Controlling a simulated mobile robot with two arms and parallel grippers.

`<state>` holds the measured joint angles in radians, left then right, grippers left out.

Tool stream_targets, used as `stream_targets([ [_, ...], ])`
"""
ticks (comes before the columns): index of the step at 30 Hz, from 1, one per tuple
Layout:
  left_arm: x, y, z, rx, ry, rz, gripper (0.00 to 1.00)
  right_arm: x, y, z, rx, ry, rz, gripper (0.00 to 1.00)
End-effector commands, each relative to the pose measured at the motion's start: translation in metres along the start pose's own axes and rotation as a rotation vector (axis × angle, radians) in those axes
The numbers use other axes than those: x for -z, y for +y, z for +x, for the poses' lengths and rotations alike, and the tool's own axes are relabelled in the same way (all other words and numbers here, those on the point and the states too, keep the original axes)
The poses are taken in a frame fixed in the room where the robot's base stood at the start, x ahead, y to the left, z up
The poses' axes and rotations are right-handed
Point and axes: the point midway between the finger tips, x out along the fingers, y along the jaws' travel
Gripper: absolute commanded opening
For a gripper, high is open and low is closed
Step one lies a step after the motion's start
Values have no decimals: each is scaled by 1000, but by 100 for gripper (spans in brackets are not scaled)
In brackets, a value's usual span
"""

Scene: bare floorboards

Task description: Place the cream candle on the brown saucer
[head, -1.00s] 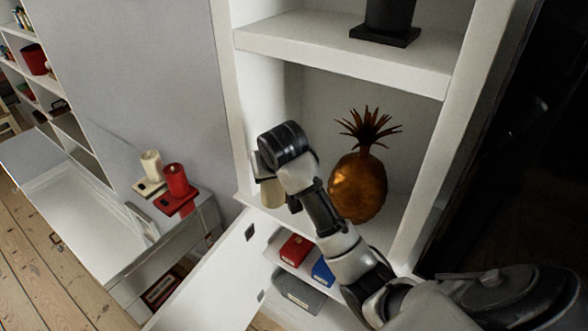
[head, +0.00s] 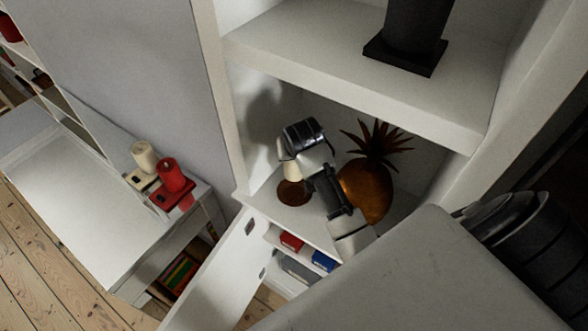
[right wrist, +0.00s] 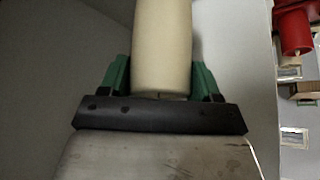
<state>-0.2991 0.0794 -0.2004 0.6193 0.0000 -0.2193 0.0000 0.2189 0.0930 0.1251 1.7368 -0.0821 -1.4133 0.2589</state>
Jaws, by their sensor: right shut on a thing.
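My right gripper (head: 285,158) reaches into the shelf bay and is shut on the cream candle (head: 291,172). The candle also fills the middle of the right wrist view (right wrist: 162,45), between the green fingers (right wrist: 160,80). The brown saucer (head: 294,195) lies on the shelf board, left of the pineapple ornament. In the head view the candle's lower end overlaps the saucer's upper part; I cannot tell whether they touch. My left gripper is not in view.
A bronze pineapple (head: 366,190) stands close right of my wrist. A shelf board (head: 355,85) with a black object (head: 410,40) is above. An open door (head: 220,275) hangs below.

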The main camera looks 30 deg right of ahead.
Motion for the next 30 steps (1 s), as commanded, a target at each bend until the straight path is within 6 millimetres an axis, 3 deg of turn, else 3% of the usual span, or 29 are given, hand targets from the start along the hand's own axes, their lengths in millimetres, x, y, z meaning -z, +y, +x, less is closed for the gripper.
stream_targets([
  [16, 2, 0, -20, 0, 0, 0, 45, -40, -1, 61, 0, -2, -1, 31],
  [29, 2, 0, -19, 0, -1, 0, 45, -45, -1, 70, 1, 1, -1, 31],
  [30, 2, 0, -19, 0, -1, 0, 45, -45, 0, 69, 1, 0, -1, 67],
])
